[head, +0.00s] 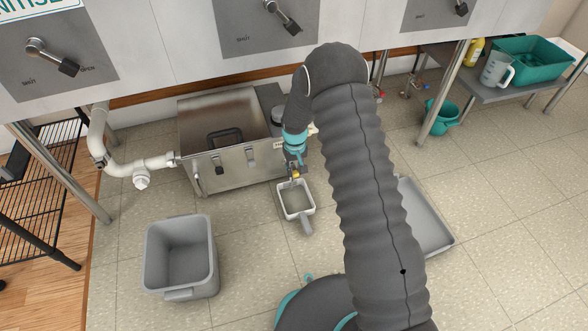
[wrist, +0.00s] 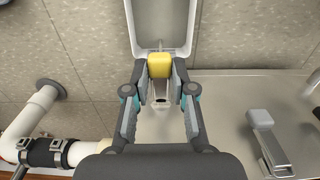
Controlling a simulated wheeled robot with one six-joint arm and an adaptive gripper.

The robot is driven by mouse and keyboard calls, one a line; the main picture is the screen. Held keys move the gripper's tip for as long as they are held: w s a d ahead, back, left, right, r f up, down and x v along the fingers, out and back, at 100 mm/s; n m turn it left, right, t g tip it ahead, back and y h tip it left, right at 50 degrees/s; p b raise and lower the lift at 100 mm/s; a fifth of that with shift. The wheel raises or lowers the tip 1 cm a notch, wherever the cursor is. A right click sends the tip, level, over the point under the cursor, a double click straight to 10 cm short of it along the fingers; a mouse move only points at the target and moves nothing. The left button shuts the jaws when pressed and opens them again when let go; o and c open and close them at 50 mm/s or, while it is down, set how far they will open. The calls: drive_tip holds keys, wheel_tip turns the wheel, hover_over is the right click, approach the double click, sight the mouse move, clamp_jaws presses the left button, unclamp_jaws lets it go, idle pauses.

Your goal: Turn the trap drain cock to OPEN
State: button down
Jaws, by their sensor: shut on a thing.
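The steel trap (head: 222,165) stands on the floor under the counter, with a lid and front latches. Its drain cock has a yellow handle (head: 296,176) low at its right front. My gripper (head: 294,169) reaches down there and is shut on the yellow handle. In the wrist view the yellow handle (wrist: 159,66) sits between my fingertips, with a small metal part behind it. Any marking on the cock is hidden or too small to read. A white-rimmed pan (head: 296,213) lies just below the cock; it also shows in the wrist view (wrist: 134,30).
A grey bin (head: 180,285) stands at the front left. White drain piping (head: 130,167) runs into the trap's left side. A grey tray (head: 432,228) lies on the floor right of my arm. A teal bucket (head: 441,116) and low shelf (head: 490,93) stand at right.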

sight(295, 171)
drive_tip(key=c, duration=1)
unclamp_jaws()
drive_tip(key=shift+o, duration=0.2)
drive_tip(key=shift+r, duration=0.1)
wheel_tip(295, 171, up, 12)
